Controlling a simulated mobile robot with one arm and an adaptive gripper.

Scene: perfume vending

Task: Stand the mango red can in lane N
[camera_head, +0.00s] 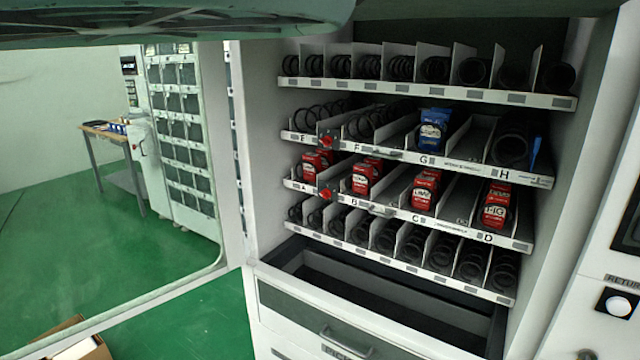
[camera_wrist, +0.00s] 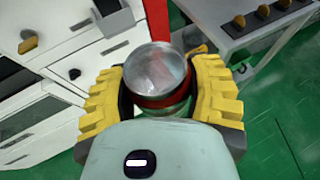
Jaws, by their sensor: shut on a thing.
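In the wrist view, my gripper (camera_wrist: 160,98) has its yellow ribbed fingers shut on a can (camera_wrist: 157,68). The can shows a round silver top and a red band on its side. Its label is hidden, so I cannot tell its flavour. The gripper and held can are not in the head view. The vending machine (camera_head: 262,163) stands open there, with spring and tray lanes on several shelves. Lane labels A to H are readable on the two middle shelves. I cannot read a label N on the top or bottom shelf.
Red packs (camera_head: 496,205) stand in lanes A to D, and a blue pack (camera_head: 432,130) is in lane G. The open glass door (camera_head: 110,318) is on the left. A dark delivery bin (camera_head: 390,298) lies below the shelves. A table (camera_head: 105,130) stands far left.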

